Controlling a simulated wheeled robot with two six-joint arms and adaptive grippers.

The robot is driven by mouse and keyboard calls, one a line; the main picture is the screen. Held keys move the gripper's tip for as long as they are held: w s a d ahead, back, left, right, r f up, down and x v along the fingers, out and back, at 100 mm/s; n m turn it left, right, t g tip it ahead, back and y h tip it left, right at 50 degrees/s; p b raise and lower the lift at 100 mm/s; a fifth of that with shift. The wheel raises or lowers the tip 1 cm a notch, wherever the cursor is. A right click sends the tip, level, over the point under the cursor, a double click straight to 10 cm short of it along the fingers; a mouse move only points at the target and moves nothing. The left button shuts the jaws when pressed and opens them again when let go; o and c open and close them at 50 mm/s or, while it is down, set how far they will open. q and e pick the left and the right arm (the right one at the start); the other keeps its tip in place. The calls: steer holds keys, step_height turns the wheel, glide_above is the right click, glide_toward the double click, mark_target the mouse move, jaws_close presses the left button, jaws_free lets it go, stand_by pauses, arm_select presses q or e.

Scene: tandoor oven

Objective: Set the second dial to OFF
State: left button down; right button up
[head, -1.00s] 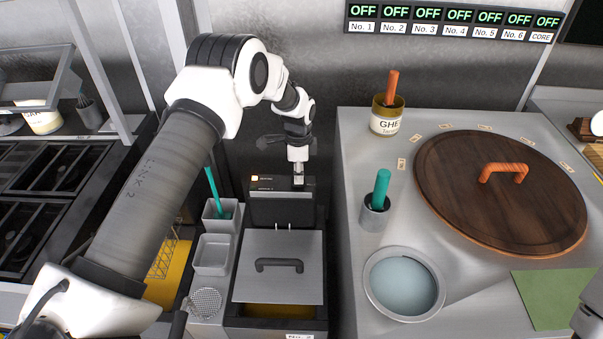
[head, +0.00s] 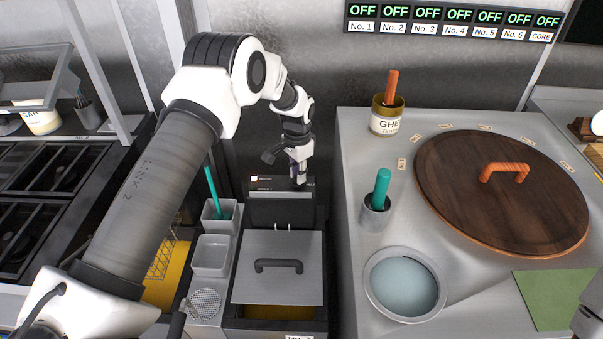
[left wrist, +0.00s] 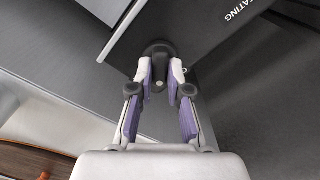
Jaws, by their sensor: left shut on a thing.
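My left gripper (head: 298,180) is at the top right of a black control box (head: 282,213) behind the fryer. In the left wrist view, its purple-padded fingers (left wrist: 159,88) are shut on a round dark dial (left wrist: 157,50). The dial sits by the edge of a dark panel (left wrist: 225,45) with white lettering ending in "EATING". The fingers cover part of the dial, and I cannot read its setting. The other dials cannot be made out in the head view. My right gripper is not in view.
A wall display (head: 455,22) reads OFF above No. 1 to No. 6 and CORE. A lidded fryer (head: 278,285) stands before the box. To the right is a steel counter (head: 350,150) with a ghee jar (head: 386,118), a water bowl (head: 403,283) and a wooden lid (head: 450,190).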

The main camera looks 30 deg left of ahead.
arm_select(q)
steer(key=n, duration=0.5)
steer(key=shift+s+f+n, duration=0.2)
steer(key=shift+f+n, duration=0.05)
steer(key=shift+n, duration=0.05)
steer(key=shift+s+n, duration=0.1)
steer(key=shift+n, duration=2.1)
steer(key=c, duration=1.1)
jaws_free()
steer(key=shift+r, duration=0.2)
